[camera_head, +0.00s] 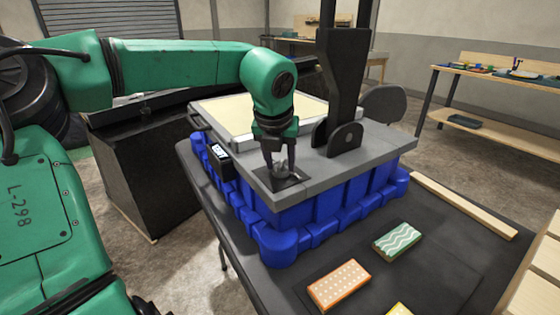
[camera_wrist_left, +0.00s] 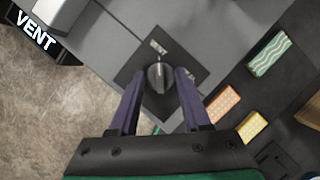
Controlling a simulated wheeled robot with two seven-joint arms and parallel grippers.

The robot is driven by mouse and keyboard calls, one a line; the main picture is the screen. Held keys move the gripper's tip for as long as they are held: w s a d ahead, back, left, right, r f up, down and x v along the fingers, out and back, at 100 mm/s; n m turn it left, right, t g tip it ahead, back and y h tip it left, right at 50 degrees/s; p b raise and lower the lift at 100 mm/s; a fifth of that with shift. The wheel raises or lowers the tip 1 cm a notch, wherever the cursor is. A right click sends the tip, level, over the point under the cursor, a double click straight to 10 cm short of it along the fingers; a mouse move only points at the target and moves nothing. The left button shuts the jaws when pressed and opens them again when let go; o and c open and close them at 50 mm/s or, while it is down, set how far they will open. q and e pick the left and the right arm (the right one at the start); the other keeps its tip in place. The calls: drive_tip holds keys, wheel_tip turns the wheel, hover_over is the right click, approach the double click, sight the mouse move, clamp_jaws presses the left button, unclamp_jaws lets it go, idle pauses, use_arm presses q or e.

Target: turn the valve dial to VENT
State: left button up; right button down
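The valve dial (camera_wrist_left: 158,77) is a dark round knob with a raised grip on a black square plate (camera_wrist_left: 131,72). A pale mark on it faces a small white label (camera_wrist_left: 158,47) whose text I cannot read. A VENT sign (camera_wrist_left: 35,32) shows at the upper left of the left wrist view. In the head view the dial (camera_head: 280,168) sits at the near corner of the grey console top, partly hidden by my left gripper (camera_head: 279,170). My left gripper (camera_wrist_left: 159,73) is open, with one finger on each side of the dial and slight gaps visible. My right gripper is out of view.
The grey console top (camera_head: 330,172) rests on a blue crate-like base (camera_head: 310,212) on a dark table. A black upright bracket (camera_head: 343,80) stands behind the gripper. An orange block (camera_head: 339,285), a green wavy-patterned block (camera_head: 397,239) and a yellow block (camera_head: 398,310) lie at right.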

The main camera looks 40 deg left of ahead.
use_arm(q)
drive_tip(key=o, duration=0.4)
drive_tip(key=v, duration=1.4)
drive_tip(key=shift+s+r+p, duration=0.2)
drive_tip(key=shift+p, duration=0.2)
